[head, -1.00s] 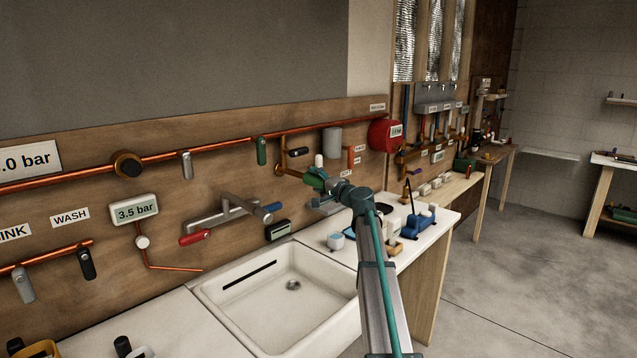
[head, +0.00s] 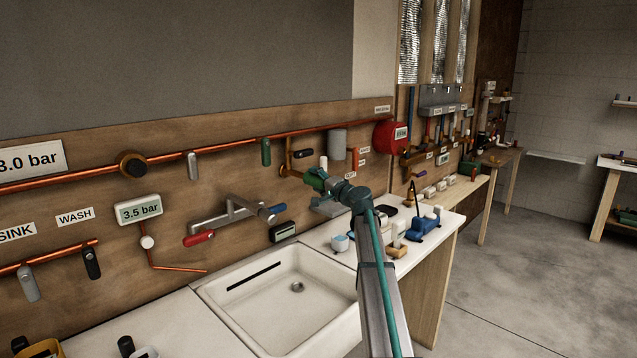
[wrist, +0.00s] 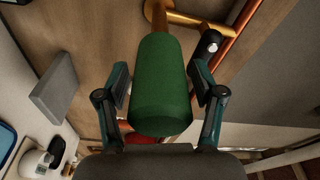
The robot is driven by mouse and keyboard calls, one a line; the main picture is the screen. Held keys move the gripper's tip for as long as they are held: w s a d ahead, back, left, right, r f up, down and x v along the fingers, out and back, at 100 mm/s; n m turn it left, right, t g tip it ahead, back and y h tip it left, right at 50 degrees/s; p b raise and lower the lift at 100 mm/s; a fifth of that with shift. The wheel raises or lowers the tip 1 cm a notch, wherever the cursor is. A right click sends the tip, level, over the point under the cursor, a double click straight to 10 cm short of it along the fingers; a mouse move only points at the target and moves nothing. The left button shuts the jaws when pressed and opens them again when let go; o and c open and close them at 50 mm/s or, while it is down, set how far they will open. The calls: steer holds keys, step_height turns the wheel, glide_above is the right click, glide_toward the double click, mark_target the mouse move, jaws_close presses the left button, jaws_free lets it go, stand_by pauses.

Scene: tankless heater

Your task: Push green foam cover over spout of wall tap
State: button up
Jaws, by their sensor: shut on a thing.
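The green foam cover (wrist: 160,90) is a rounded sleeve held lengthwise between the two fingers of my gripper (wrist: 160,88), one pad on each side. In the head view the cover (head: 314,179) points left toward the brass wall tap (head: 288,171). In the wrist view the brass spout (wrist: 158,14) lines up with the cover's far end and meets it in the picture. Whether the spout is inside the cover or only behind its edge cannot be told. My gripper (head: 334,187) is shut on the cover, partly hidden by my wrist in the head view.
A copper pipe (wrist: 243,28) and a black handle with a white tip (wrist: 208,43) lie close to the right finger. A grey block (wrist: 55,88) is at the left. Below are the white sink (head: 250,318) and a counter with small items, including a blue tool (head: 425,222).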

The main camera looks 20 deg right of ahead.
steer(key=shift+x, duration=0.95)
steer(key=o, duration=1)
steer(key=shift+a, duration=0.15)
steer(key=v, duration=1.2)
steer(key=shift+f, duration=0.1)
